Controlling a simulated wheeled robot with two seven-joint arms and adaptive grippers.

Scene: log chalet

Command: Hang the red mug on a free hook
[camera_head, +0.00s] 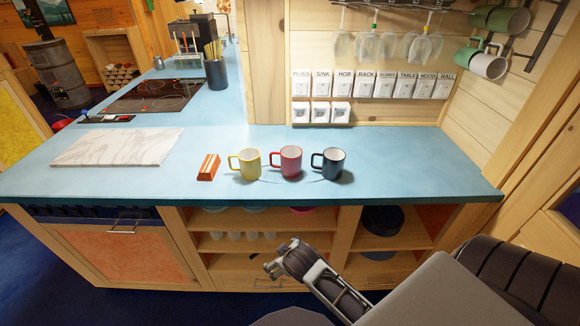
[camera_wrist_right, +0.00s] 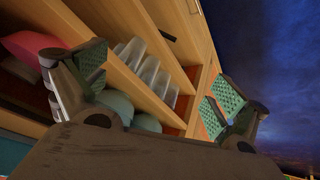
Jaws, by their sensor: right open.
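The red mug (camera_head: 290,162) stands upright on the blue counter (camera_head: 110,215), between a yellow mug (camera_head: 247,163) and a dark blue mug (camera_head: 330,163). Its handle points left. Mugs hang on the wall at the upper right beside a dark hook rail (camera_head: 545,28); single hooks are too small to tell apart as free. My right gripper (camera_head: 281,257) is in front of the counter, below its top, apart from the mugs. In the right wrist view the right gripper (camera_wrist_right: 155,95) is open and empty, facing the shelves. My left gripper is not in view.
An orange block (camera_head: 208,167) lies left of the yellow mug. A marble board (camera_head: 117,147) and a cooktop (camera_head: 152,95) are farther left. Stemmed glasses (camera_head: 388,45) hang above labelled wall switches (camera_head: 368,85). Open shelves (camera_head: 250,243) hold bowls and cups under the counter.

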